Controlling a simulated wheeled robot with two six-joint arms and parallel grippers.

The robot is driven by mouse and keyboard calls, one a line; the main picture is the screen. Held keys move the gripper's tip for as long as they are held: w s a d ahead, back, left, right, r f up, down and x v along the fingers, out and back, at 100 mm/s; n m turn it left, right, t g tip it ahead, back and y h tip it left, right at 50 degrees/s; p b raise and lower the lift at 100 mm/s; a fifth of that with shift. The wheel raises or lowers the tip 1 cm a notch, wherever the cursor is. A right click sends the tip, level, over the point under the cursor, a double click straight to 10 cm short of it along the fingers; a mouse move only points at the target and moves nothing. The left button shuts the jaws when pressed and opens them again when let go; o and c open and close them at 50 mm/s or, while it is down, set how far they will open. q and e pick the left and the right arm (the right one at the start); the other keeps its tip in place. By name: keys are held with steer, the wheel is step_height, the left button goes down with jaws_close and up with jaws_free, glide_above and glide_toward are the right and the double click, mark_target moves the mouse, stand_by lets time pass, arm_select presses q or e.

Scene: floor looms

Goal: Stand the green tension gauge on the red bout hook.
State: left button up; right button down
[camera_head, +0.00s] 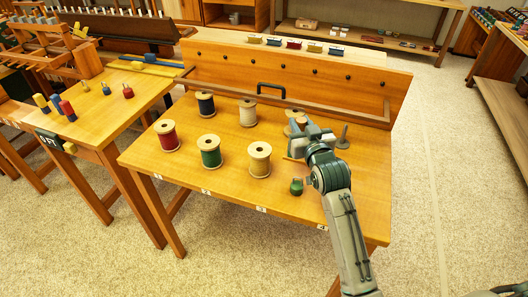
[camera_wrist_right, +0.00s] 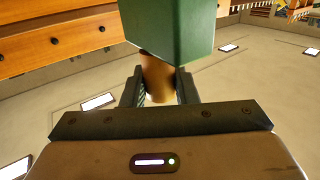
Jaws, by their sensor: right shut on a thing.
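In the right wrist view my right gripper (camera_wrist_right: 160,88) is shut on the tan stem of a green block (camera_wrist_right: 170,30), which seems to be the green tension gauge. The block sits beyond the fingers, and its top is cut off by the frame. In the head view the right gripper (camera_head: 302,138) is over the right part of the table; the gauge cannot be made out there. A small dark green object (camera_head: 297,187) stands on the table in front of it. I cannot pick out the red bout hook with certainty. My left gripper is not in view.
A wooden back board (camera_head: 300,75) closes the rear.

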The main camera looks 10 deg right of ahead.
steer(key=f, duration=0.2)
steer(key=s+f, duration=0.1)
steer(key=f, duration=0.1)
steer(key=shift+f, duration=0.3)
step_height(320, 180, down, 4)
steer(key=shift+w+r+p, duration=0.1)
steer(key=shift+r+p, duration=0.05)
steer(key=shift+p, duration=0.15)
steer(key=c, duration=1.6)
jaws_free()
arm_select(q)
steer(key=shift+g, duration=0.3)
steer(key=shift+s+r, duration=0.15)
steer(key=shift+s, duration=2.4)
arm_select(e)
steer(key=o, duration=0.5)
steer(key=shift+c, duration=0.2)
